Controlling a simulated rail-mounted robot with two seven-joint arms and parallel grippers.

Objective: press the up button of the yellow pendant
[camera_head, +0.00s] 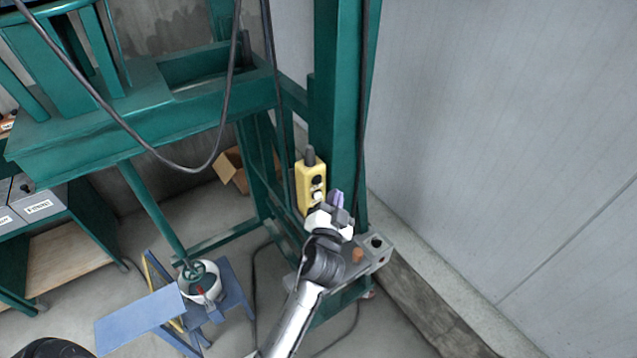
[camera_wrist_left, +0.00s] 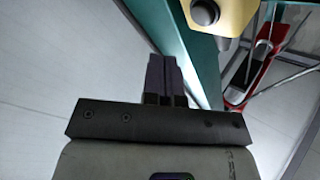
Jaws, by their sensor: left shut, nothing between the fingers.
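The yellow pendant (camera_head: 309,186) hangs upright beside a green post in the head view. It has a dark cable boot on top and dark round buttons on its face; I cannot read which is the up button. My left gripper (camera_head: 337,200) is shut and empty, just right of the pendant's lower part, its purple fingertips pointing up. In the left wrist view the shut fingers (camera_wrist_left: 166,76) point at a green beam, and one end of the pendant (camera_wrist_left: 232,14) with a dark round button shows above right of them, apart in the picture. My right gripper is not in view.
The green frame (camera_head: 335,90) stands behind the pendant. A grey control box (camera_head: 377,244) sits below right of the gripper. Black cables hang across the frame. A pale wall (camera_head: 500,130) fills the right.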

